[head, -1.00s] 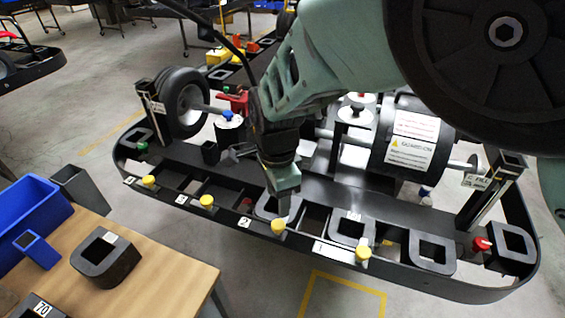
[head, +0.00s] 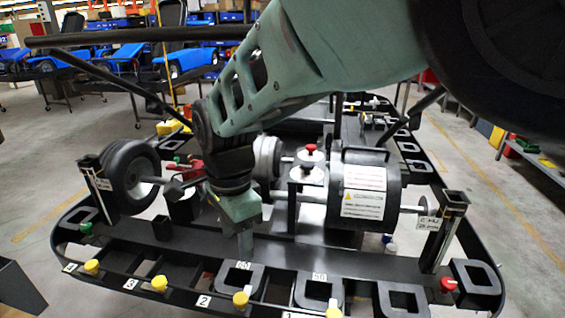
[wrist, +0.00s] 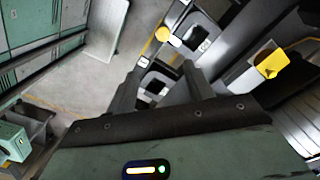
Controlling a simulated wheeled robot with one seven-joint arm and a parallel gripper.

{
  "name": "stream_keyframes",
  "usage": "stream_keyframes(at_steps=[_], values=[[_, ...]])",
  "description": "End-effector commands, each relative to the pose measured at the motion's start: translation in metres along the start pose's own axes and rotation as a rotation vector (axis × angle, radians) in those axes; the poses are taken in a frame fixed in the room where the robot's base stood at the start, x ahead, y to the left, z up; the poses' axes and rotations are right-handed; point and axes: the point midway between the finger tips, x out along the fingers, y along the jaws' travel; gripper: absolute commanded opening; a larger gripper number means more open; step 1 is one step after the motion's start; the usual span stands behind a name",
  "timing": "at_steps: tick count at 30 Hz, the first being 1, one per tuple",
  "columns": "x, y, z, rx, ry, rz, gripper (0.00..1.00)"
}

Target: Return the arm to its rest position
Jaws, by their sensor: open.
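My arm reaches across the head view from the upper right, folded down over the kart stand. My gripper (head: 245,250) points downward above the stand's front rail, near the label 2 and the black weight block marked 60 (head: 238,279). In the wrist view my gripper (wrist: 160,75) shows two separated dark fingers with nothing between them. Beyond them the wrist view shows slots and blocks of the stand. In the head view the finger gap is too small to make out.
The kart stand (head: 300,255) has yellow knobs (head: 159,283) along its front, a wheel (head: 130,183) at left and a black drum (head: 362,188) at right. A red-topped post (head: 311,160) stands between them. Open grey floor (head: 40,215) lies at left.

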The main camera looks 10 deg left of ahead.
Motion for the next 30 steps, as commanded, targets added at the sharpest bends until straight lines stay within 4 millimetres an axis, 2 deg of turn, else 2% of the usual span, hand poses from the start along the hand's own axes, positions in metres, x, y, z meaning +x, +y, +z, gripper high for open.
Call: stream_keyframes(at_steps=[2, 5, 12, 15, 18, 21, 24, 30], values=[[-0.007, 0.017, -0.017, -0.069, -0.033, 0.004, 0.52], [-0.017, 0.053, -0.037, -0.246, -0.088, 0.000, 0.52], [-0.036, 0.172, -0.066, -0.840, -0.122, -0.074, 0.52], [-0.035, 0.220, -0.073, -1.083, -0.085, -0.089, 0.52], [-0.029, 0.260, -0.080, -1.280, -0.041, -0.081, 0.52], [-0.023, 0.287, -0.084, -1.414, -0.008, -0.066, 0.52], [-0.019, 0.300, -0.087, -1.487, 0.010, -0.053, 0.52], [-0.018, 0.304, -0.087, -1.513, 0.014, -0.049, 0.52]])
